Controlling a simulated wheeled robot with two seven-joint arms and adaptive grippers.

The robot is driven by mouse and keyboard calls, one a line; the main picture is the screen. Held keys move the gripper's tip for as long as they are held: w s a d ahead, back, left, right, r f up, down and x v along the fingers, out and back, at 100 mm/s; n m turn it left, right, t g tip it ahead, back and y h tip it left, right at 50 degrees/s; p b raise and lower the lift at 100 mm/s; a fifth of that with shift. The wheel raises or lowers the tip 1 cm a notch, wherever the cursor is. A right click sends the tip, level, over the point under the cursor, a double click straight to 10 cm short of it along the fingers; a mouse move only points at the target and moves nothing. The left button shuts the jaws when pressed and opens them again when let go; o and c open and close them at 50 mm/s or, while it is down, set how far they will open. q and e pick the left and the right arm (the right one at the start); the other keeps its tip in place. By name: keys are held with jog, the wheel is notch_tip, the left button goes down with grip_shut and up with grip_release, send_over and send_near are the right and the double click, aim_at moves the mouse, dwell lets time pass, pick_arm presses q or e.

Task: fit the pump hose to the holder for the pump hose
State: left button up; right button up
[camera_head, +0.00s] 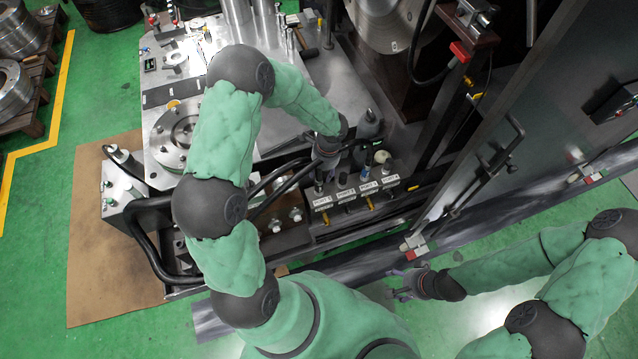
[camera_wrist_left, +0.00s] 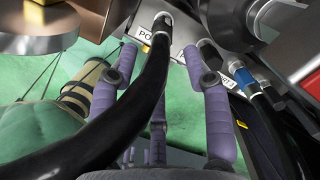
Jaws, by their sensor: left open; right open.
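The black hose (camera_wrist_left: 150,90) runs up between my left gripper's fingers in the left wrist view. Its bright metal end (camera_wrist_left: 163,19) is at a labelled port plate (camera_wrist_left: 141,33); I cannot tell whether it is seated. My left gripper (camera_head: 323,168) is open above the port block (camera_head: 350,204); its two fingers also show in the left wrist view (camera_wrist_left: 163,72), one on each side of the hose. In the head view, this arm hides part of the hoses. No holder is marked by name, so I cannot tell which fitting it is. My right gripper (camera_head: 404,284) is open and empty, low and right of the block.
Another hose with a blue collar (camera_wrist_left: 244,78) is close to the right finger. Thick black hoses (camera_head: 148,245) loop left of the block. A metal pump box (camera_head: 117,190) stands at the left. A dark frame post (camera_head: 470,165) rises right of the block. Green floor is free near my right gripper.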

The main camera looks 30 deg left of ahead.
aim_at(318, 177)
pick_arm(q)
jog(key=shift+a+f+b, duration=0.25)
jog(key=shift+f+b, duration=0.15)
jog(key=shift+f, duration=0.5)
jog(key=shift+a+f+b, duration=0.2)
jog(key=shift+f+b, duration=0.15)
jog(key=shift+f, duration=0.5)
jog(key=shift+a+f+b, duration=0.25)
jog(key=shift+f+b, duration=0.15)
jog(key=shift+f, duration=0.5)
jog(key=shift+r, duration=0.1)
grip_shut()
